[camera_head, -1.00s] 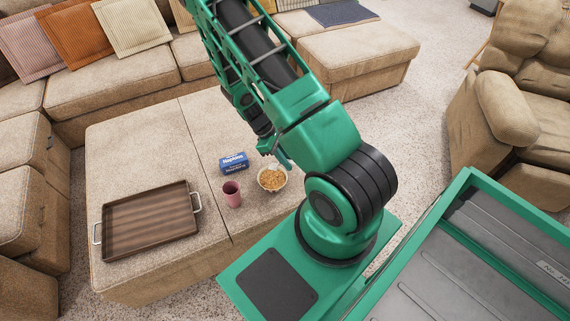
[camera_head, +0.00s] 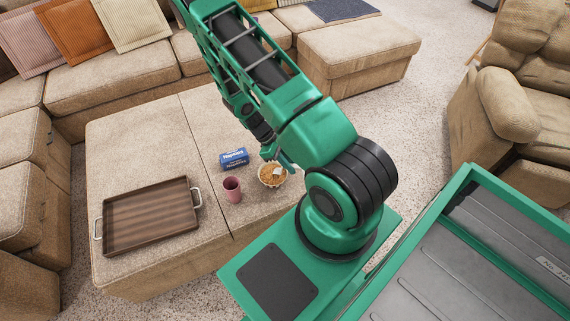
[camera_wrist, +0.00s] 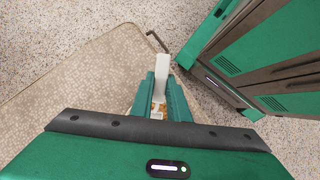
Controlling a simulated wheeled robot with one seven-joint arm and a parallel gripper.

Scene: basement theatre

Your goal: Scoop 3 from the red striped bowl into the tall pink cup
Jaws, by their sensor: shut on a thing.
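The bowl (camera_head: 263,182) stands on the beige ottoman, with orange-brown bits inside. In the wrist view its contents (camera_wrist: 158,106) show only in part between my fingers. The tall pink cup (camera_head: 232,190) stands upright just left of the bowl; its inside cannot be made out. My gripper (camera_wrist: 161,82) is shut on a white scoop (camera_wrist: 157,50), whose handle sticks out past the fingertips. In the head view, the scoop's pale end (camera_head: 277,171) shows at the bowl's contents. My arm partly hides the gripper there.
A blue napkin box (camera_head: 234,158) lies behind the cup. A brown wooden tray (camera_head: 150,217) with metal handles lies at the left on the ottoman (camera_head: 150,130). Sofas surround the ottoman, and a recliner (camera_head: 510,110) stands at right. The ottoman's back part is clear.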

